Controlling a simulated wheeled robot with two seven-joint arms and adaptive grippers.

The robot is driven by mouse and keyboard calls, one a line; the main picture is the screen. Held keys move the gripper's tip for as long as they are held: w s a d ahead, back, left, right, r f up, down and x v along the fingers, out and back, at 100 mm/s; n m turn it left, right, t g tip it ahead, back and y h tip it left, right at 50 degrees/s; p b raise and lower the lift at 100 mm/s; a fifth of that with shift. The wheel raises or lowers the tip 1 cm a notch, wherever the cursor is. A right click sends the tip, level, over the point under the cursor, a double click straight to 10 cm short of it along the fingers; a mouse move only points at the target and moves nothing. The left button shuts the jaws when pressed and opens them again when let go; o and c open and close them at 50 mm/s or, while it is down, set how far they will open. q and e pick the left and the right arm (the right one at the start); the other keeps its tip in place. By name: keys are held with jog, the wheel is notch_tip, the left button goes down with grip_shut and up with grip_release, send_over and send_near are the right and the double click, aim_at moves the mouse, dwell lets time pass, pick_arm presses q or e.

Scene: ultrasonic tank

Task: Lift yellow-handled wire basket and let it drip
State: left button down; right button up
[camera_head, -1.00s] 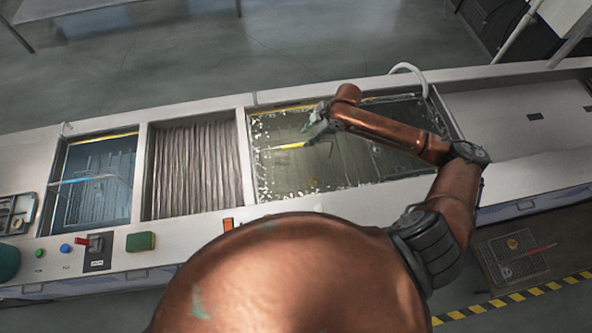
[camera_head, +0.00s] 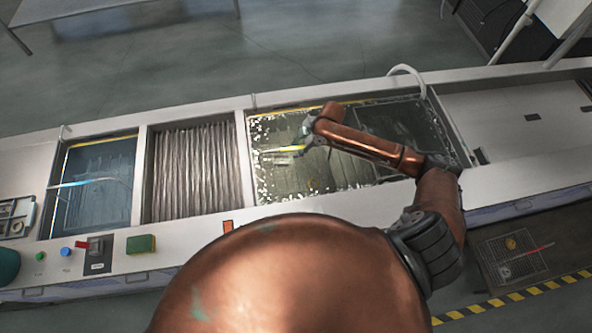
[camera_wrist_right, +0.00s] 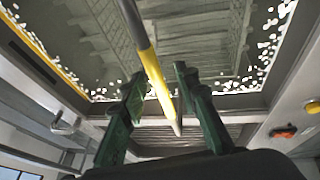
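The yellow handle (camera_head: 291,149) of the wire basket shows at the left part of the bubbling tank (camera_head: 354,183). My right gripper (camera_head: 304,146) is at the handle, over the tank. In the right wrist view the yellow grip (camera_wrist_right: 158,84) on its grey rod passes between the two green fingers of my right gripper (camera_wrist_right: 160,88). The fingers are apart, with a visible gap on the left side of the grip. The wire mesh (camera_wrist_right: 202,32) shows dimly under the water; its outline is unclear in the head view. My left gripper is out of view.
A ribbed, empty-looking bay (camera_head: 194,170) lies left of the bubbling tank. A blue tank (camera_head: 92,205) with a blue-tipped handle (camera_head: 75,183) lies further left. Buttons and a green block (camera_head: 141,243) are on the front edge.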

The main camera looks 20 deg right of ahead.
grip_shut()
jog(key=shift+w+r, duration=0.15)
jog(key=shift+r, duration=0.25)
notch_tip(320, 180, up, 9)
jog(key=shift+f+b, duration=0.1)
jog(key=shift+b, duration=0.2)
jog(key=shift+r, duration=0.35)
notch_tip(320, 180, up, 13)
jog(key=p, duration=1.3)
jog(key=shift+f+p, duration=0.15)
jog(key=shift+p, duration=0.25)
